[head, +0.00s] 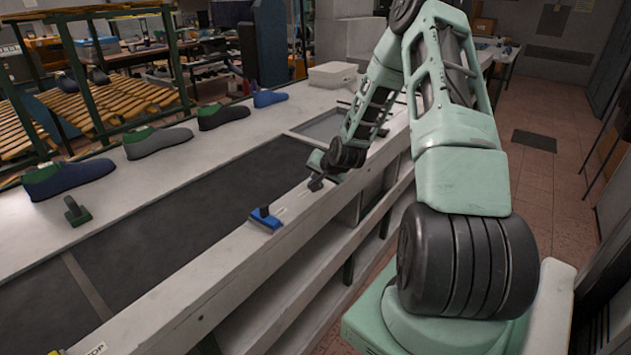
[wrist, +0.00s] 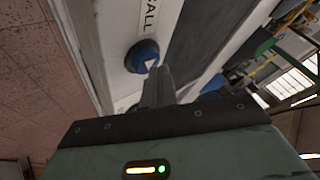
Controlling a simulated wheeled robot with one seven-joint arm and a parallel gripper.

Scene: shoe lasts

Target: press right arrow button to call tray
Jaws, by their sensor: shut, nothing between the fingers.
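A round blue button (wrist: 142,56) sits on a pale panel beside a label reading CALL (wrist: 148,15) in the wrist view. A small pale mark shows on its face, but I cannot make out an arrow. My gripper (wrist: 153,72) is shut and empty, its fingertips overlapping the button's lower right edge in the picture. I cannot tell whether they touch it. In the head view my gripper (head: 316,184) is low over the bench's front ledge (head: 215,272). The button is not discernible there, apparently behind my gripper. No tray can be made out.
Several shoe-shaped lasts, including a grey one (head: 158,143), and a white box (head: 333,75) stand on the far side. Tiled floor lies to the right.

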